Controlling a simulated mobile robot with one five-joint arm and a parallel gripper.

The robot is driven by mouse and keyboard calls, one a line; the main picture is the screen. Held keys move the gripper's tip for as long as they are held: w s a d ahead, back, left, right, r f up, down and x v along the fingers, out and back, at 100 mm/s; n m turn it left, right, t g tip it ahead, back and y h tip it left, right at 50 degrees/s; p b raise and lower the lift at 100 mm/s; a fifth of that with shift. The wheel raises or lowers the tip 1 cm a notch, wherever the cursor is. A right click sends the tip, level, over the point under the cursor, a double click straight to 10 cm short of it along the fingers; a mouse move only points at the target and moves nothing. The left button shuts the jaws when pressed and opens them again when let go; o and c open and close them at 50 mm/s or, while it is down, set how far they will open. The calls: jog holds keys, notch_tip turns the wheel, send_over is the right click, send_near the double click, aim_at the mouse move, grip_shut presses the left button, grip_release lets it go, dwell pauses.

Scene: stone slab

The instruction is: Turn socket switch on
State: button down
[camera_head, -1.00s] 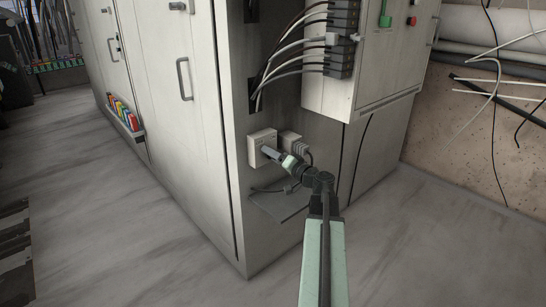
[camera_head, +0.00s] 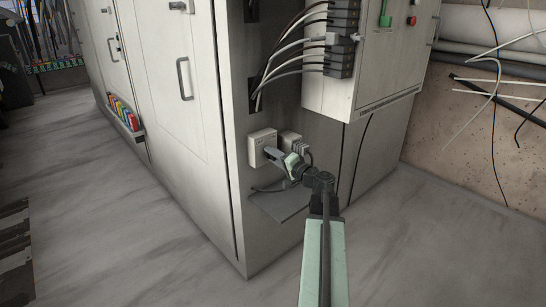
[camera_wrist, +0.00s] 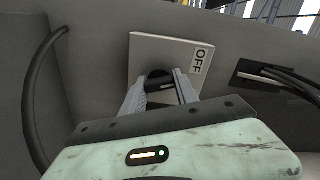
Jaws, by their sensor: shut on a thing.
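The white socket plate (camera_head: 258,145) is fixed low on the cabinet's narrow face. It also shows in the wrist view (camera_wrist: 146,50), with an "OFF" label on its right side. A dark round switch (camera_wrist: 157,75) sits in its middle, partly hidden by my fingers. My gripper (camera_wrist: 162,88) has its two grey fingers on either side of the switch and is shut on it. In the head view, my gripper (camera_head: 272,154) reaches the plate from the lower right and hides part of its front.
A second socket box (camera_head: 291,140) with a cable is just right of the plate. A thin ledge (camera_head: 283,205) lies below. Cables and a control box (camera_head: 378,55) are above. In the wrist view, a dark cable (camera_wrist: 35,100) curves at left. The floor (camera_head: 120,220) is open.

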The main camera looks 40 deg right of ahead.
jog(key=m, duration=0.6)
jog(key=shift+f, duration=0.1)
jog(key=m, duration=0.6)
jog(key=shift+f, duration=0.1)
dwell(0.4)
jog(key=c, duration=0.9)
grip_release()
jog(key=shift+c, duration=0.2)
jog(key=shift+s, duration=0.1)
jog(key=s, duration=0.7)
jog(key=shift+s, duration=0.35)
